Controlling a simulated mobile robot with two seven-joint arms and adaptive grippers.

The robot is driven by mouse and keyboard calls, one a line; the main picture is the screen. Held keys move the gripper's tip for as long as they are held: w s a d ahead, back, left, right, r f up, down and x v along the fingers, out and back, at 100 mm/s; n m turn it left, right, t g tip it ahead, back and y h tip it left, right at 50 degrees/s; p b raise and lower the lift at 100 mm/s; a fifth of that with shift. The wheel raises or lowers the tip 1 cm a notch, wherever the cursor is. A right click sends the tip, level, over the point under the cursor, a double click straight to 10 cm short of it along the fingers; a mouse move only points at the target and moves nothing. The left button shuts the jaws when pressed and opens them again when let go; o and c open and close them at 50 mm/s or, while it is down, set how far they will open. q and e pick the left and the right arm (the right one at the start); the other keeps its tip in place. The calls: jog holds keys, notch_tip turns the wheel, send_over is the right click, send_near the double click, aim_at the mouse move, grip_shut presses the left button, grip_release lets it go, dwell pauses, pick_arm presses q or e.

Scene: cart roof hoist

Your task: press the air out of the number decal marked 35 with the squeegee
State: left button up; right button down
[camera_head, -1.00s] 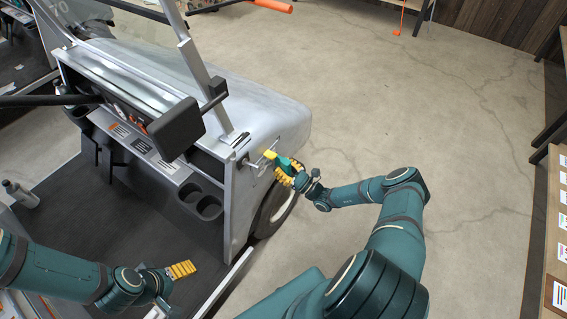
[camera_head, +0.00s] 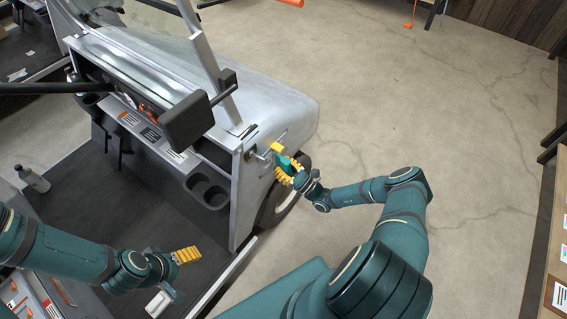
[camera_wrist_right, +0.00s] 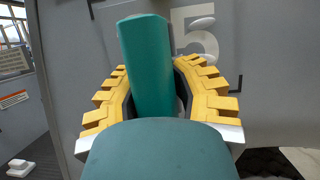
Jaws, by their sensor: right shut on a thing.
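The decal (camera_wrist_right: 194,30) is on the cart's grey side panel in the right wrist view. Its white 5 shows, with pale oval patches on it, and the rest of the number is hidden behind the squeegee. My right gripper (camera_head: 287,168) is shut on the teal squeegee (camera_wrist_right: 148,65), whose yellow edge (camera_head: 277,147) shows at the panel in the head view. I cannot tell whether the edge touches the decal. My left gripper (camera_head: 180,268) hangs over the cart floor, with one yellow finger clearly visible and no held object discernible.
The silver cart (camera_head: 275,102) fills the left, with a black mirror-like block (camera_head: 187,122), cup holders (camera_head: 207,190) and a front wheel (camera_head: 282,203). Bare concrete lies to the right, with a shelf edge at far right.

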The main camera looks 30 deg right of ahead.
jog(key=shift+s+a+p, duration=0.2)
jog(key=shift+a, duration=0.35)
jog(key=shift+s+a+p, duration=0.2)
jog(key=shift+a, duration=0.35)
jog(key=shift+a, duration=0.1)
jog(key=shift+s+a+p, duration=0.25)
jog(key=shift+s+a, duration=0.05)
jog(key=shift+a, duration=0.25)
jog(key=shift+s+a+p, duration=0.25)
jog(key=shift+a, duration=0.25)
jog(key=shift+s, duration=0.1)
jog(key=s+d+p, duration=0.1)
jog(key=s+d, duration=0.1)
jog(key=s, duration=0.4)
jog(key=shift+s+d, duration=0.15)
jog(key=shift+d, duration=0.2)
